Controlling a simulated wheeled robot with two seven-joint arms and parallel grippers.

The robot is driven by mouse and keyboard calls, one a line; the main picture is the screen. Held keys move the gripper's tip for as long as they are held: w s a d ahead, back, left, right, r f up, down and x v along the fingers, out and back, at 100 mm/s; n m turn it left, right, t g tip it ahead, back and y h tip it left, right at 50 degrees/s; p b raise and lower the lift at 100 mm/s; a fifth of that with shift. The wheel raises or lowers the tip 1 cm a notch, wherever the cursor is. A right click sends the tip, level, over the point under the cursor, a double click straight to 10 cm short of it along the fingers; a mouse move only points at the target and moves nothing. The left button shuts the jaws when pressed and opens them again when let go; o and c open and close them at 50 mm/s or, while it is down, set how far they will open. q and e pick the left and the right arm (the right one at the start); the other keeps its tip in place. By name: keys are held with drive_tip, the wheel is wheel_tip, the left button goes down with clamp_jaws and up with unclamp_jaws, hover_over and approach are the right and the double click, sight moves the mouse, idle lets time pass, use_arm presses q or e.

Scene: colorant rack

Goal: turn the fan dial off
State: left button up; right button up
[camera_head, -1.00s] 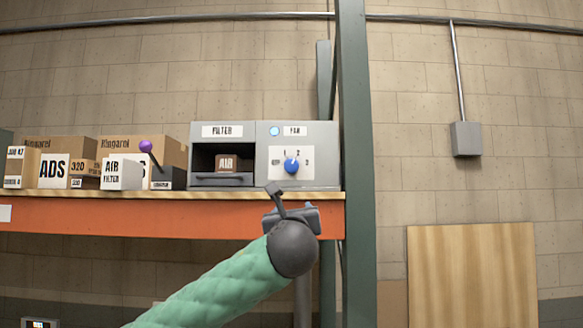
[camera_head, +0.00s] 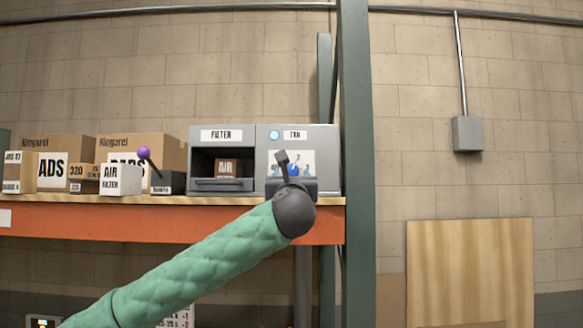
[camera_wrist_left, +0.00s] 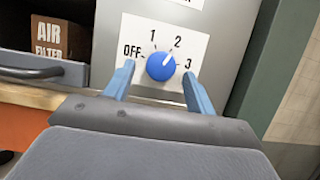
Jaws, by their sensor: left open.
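The blue fan dial (camera_wrist_left: 161,67) sits on a white plate (camera_wrist_left: 165,38) marked OFF, 1, 2 and 3. Its white mark points up and right, toward the 2. In the head view the dial (camera_head: 294,170) is partly hidden behind my left gripper (camera_head: 291,170). In the left wrist view my left gripper (camera_wrist_left: 158,72) is open, with one blue fingertip on each side of the dial. I cannot tell whether the fingertips touch it. The round light (camera_head: 274,134) beside the FAN label is light blue. My right gripper is not in view.
The filter bay (camera_head: 221,160) with an AIR box (camera_head: 226,168) is left of the fan panel. A purple-knobbed lever (camera_head: 144,153) and several boxes stand further left on the shelf (camera_head: 100,217). A green post (camera_head: 355,150) stands just right of the panel.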

use_arm(q)
drive_tip(key=shift+w+r, duration=0.2)
drive_tip(key=shift+w, duration=0.4)
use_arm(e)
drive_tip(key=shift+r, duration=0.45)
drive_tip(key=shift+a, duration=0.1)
